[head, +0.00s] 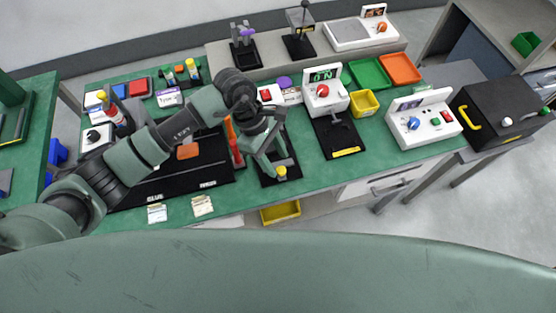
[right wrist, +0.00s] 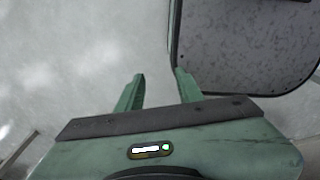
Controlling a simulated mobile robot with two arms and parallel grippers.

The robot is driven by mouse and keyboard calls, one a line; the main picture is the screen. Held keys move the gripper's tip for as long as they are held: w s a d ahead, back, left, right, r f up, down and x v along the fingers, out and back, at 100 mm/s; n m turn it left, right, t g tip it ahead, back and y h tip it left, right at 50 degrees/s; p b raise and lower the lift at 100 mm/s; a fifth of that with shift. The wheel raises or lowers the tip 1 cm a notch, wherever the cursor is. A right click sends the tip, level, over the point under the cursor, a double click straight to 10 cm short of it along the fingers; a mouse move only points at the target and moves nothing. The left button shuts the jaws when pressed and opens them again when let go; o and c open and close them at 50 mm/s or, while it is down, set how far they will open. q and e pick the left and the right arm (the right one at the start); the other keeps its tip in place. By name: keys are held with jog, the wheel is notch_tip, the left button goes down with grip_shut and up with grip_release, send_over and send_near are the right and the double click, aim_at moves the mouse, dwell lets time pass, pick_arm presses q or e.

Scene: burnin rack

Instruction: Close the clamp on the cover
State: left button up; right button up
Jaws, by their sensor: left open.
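A small black fixture (head: 267,181) stands near the front edge of the green bench. A grey part with a yellow end (head: 281,172) shows on it; this may be the cover and clamp, but my left gripper and arm hide much of it. My left gripper (head: 268,160) is open, pointing down over the fixture, its fingers close to the grey part. I cannot tell whether they touch it. A clamp with a purple handle (head: 245,34) stands on the rear shelf. My right gripper (right wrist: 159,75) is open and empty, above the grey floor.
A black plate with a dark handle (head: 337,136) and a white box with a red knob (head: 324,96) are right of the fixture. A black mat (head: 205,172) lies left. A yellow bin (head: 364,102) and green tray (head: 369,74) sit behind.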

aim_at(281, 169)
pick_arm(q)
jog(key=shift+x, duration=1.15)
jog(key=shift+f+p, duration=0.3)
jog(key=shift+f, duration=0.3)
jog(key=shift+w, duration=0.1)
grip_shut()
pick_arm(e)
jog(key=shift+w+a+r, duration=0.45)
jog(key=shift+w+r, duration=0.1)
jog(key=shift+w, duration=0.05)
pick_arm(q)
jog(key=shift+r, duration=0.1)
pick_arm(e)
jog(key=shift+w+a, duration=0.1)
jog(key=shift+a, duration=0.05)
